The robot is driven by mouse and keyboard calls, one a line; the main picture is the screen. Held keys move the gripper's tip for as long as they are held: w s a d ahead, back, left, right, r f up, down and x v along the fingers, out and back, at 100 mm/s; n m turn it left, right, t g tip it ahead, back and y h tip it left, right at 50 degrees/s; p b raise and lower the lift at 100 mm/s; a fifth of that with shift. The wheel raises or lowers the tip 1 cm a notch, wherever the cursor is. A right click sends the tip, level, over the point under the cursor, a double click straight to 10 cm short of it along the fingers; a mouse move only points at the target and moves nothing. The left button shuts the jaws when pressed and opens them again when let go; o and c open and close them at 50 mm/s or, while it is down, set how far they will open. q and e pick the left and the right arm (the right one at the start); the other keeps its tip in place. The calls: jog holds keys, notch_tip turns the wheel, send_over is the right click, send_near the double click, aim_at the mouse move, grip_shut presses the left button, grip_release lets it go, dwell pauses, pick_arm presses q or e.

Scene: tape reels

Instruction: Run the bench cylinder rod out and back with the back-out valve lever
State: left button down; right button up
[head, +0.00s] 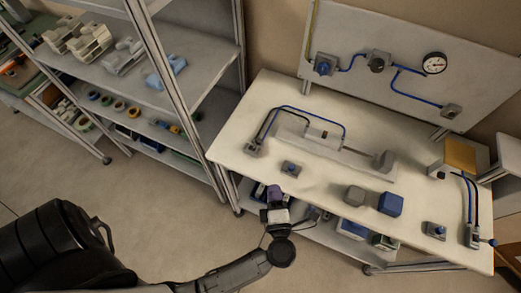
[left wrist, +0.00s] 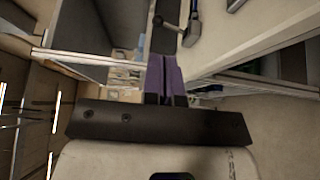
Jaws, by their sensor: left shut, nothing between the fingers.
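The pale bench (head: 245,125) stands on the right of the head view. A cylinder assembly (head: 322,135) lies along a grey base on it, with a grey block (head: 384,161) at its right end. Hoses join it to a valve (head: 253,148) at the bench's left side. Another valve (head: 472,236) with a blue knob stands at the right corner; I cannot tell which valve is the back-out one. My left gripper (head: 274,192) is shut and empty, just off the bench's front edge. Its purple fingers (left wrist: 160,76) point towards a dark-knobbed lever in the left wrist view (left wrist: 160,20).
Small boxes with blue tops (head: 291,168) (head: 435,230), a grey block (head: 354,195) and a blue block (head: 390,204) sit along the bench front. A gauge panel (head: 450,85) stands behind. Loaded shelves (head: 200,65) stand at left. Floor between is clear.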

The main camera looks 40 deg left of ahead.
pick_arm(q)
jog(key=shift+s+a+n+g+y, duration=0.4)
jog(key=shift+s+a+g+y, duration=0.1)
jog(key=shift+s+g, duration=0.1)
jog(key=shift+w, duration=0.1)
jog(key=p, duration=0.1)
send_near(257, 144)
jog(key=x, duration=0.7)
jog(key=shift+w+f, duration=0.15)
jog(key=shift+w, duration=0.2)
jog(key=shift+s+a+r+p, duration=0.1)
jog(key=shift+r+p, duration=0.1)
jog(key=shift+p, duration=0.35)
jog(key=shift+a+n+h, duration=0.1)
jog(key=shift+n+h, duration=0.2)
